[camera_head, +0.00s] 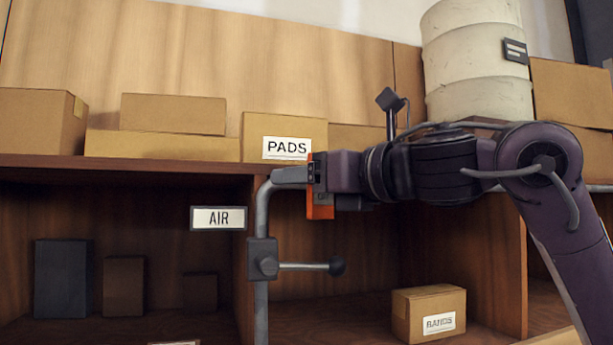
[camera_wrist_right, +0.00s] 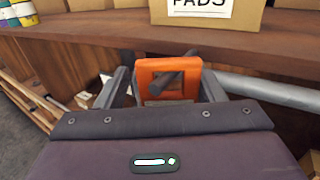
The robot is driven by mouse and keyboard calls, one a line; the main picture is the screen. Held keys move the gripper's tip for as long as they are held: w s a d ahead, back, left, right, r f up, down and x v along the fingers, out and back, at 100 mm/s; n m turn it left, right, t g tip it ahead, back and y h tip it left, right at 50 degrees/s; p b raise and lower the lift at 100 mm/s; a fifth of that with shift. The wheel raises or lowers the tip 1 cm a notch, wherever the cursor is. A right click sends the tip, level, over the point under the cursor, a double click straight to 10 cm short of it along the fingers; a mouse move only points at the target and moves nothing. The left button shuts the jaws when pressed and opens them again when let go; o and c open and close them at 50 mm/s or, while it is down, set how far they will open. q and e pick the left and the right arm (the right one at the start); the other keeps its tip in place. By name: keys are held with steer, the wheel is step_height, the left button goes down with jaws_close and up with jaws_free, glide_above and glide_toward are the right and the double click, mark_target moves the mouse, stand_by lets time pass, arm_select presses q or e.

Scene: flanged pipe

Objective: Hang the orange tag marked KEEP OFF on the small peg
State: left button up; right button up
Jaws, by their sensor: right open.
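The orange tag (camera_wrist_right: 146,76) is in the right wrist view, a squarish plate with an opening. A dark bar, seemingly the small peg (camera_wrist_right: 178,78), shows in that opening and points up to the right; the tag seems to hang around it. My right gripper (camera_wrist_right: 165,80) is open, with one finger on each side of the tag and gaps visible. In the head view the tag (camera_head: 320,211) shows partly behind my right gripper (camera_head: 314,178), near the top bend of the grey pipe (camera_head: 262,215). The KEEP OFF lettering is not readable. My left gripper is out of view.
The pipe carries a valve block (camera_head: 263,260) with a lever ending in a dark knob (camera_head: 337,266). A PADS box (camera_head: 254,128) stands on the shelf above. A labelled box (camera_head: 438,300) sits on the lower shelf, right.

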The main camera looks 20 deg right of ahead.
steer(key=shift+d+r, duration=0.15)
steer(key=shift+d, duration=0.1)
